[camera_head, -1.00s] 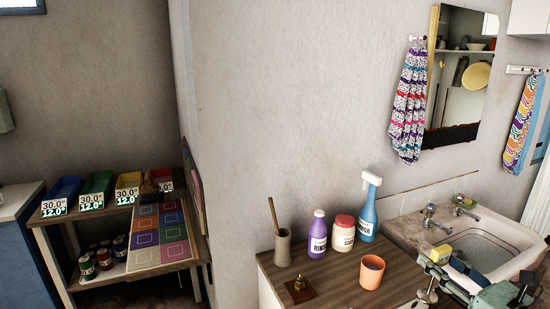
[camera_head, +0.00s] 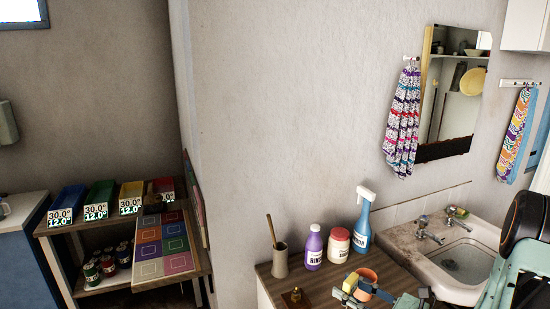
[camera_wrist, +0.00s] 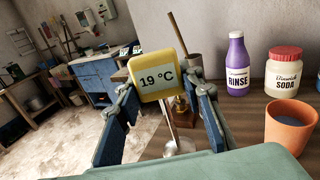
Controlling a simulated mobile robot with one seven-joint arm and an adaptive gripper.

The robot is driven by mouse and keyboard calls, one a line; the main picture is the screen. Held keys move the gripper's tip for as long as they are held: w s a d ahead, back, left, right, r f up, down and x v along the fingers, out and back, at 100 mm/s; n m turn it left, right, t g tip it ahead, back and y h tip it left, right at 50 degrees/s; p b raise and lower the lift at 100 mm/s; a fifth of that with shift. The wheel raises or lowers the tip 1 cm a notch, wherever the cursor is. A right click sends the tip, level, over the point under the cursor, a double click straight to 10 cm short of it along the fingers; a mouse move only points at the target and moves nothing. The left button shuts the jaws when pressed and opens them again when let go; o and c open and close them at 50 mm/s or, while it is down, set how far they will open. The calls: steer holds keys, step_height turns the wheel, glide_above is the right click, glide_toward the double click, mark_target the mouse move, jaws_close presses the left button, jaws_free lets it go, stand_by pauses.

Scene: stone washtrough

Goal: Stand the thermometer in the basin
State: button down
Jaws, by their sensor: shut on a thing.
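My gripper (camera_head: 355,287) is over the wooden counter, in front of the orange cup in the head view. In the wrist view my gripper (camera_wrist: 166,88) is shut on the thermometer (camera_wrist: 155,78), which has a yellow head reading 19 °C and a thin metal probe pointing down the picture. The probe's lower end is near the bottom of the view, partly hidden by my gripper. The thermometer is hard to make out in the head view. The white basin (camera_head: 487,232) with two taps is at the right, its right side hidden by my arm.
On the counter (camera_head: 335,283) stand an orange cup (camera_wrist: 292,128), a purple rinse bottle (camera_wrist: 238,62), a soda jar (camera_wrist: 283,70), a blue spray bottle (camera_head: 363,225), a beige holder with a stick (camera_head: 280,260) and a brass item (camera_head: 295,298).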

steer(key=shift+s+a+f+m+t+h+p, duration=0.1)
steer(key=shift+a+f+m+t+h+p, duration=0.05)
steer(key=shift+a+m+t+h, duration=0.6)
steer(key=shift+s+a+f+m+t+h+p, duration=0.15)
steer(key=shift+a+m+t+h, duration=0.35)
steer(key=shift+a+h, duration=0.4)
steer(key=shift+s+a+f+m+t+h+p, duration=0.1)
steer(key=shift+a+m+t+h+p, duration=0.05)
steer(key=shift+a+m+t+h, duration=0.6)
